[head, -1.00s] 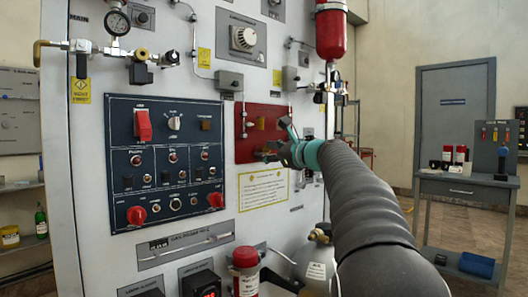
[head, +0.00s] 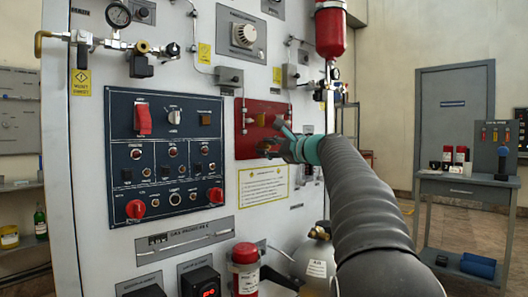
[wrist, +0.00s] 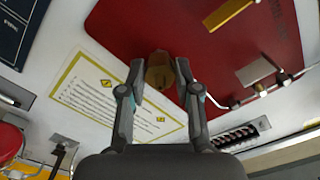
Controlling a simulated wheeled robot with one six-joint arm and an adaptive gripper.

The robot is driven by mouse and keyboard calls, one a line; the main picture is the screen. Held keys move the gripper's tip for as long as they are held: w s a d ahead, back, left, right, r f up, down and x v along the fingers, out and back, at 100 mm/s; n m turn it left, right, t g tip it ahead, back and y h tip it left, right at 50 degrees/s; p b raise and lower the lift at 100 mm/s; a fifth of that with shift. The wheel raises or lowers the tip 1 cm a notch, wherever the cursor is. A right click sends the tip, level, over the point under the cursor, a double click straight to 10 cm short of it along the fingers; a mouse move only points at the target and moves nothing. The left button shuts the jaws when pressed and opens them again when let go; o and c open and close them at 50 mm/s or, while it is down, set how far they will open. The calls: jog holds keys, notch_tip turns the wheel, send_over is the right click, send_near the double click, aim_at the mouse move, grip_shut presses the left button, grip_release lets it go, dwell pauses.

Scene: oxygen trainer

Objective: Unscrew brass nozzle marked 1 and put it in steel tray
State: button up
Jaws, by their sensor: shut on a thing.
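My gripper (head: 272,141) is at the red panel (head: 245,148) on the white trainer wall. In the wrist view my gripper (wrist: 159,80) has its two fingers on either side of a brass nozzle (wrist: 159,72) near the panel's edge, and is shut on it. I cannot read a number on this nozzle. In the head view my fingers hide the held nozzle. I cannot make out a steel tray in either view.
A yellow-bordered instruction sheet (head: 263,187) is below the panel. A thin metal pipe with fittings (wrist: 262,88) runs close to the right finger. A dark blue switch panel (head: 165,155) is left. A grey cart (head: 462,187) stands right, with open floor before it.

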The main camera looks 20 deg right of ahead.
jog(key=shift+f+n+b, duration=0.2)
jog(key=shift+n+b, duration=0.7)
jog(key=shift+n, duration=0.2)
jog(key=shift+r+n, duration=0.2)
jog(key=shift+n, duration=0.4)
jog(key=shift+f+n+b, duration=0.2)
jog(key=shift+n+b, duration=0.6)
jog(key=shift+r+n, duration=0.2)
jog(key=shift+n, duration=0.7)
jog(key=shift+b, duration=0.35)
jog(key=shift+f+n+b, duration=0.15)
jog(key=shift+n+b, duration=0.45)
jog(key=shift+n, duration=1.2)
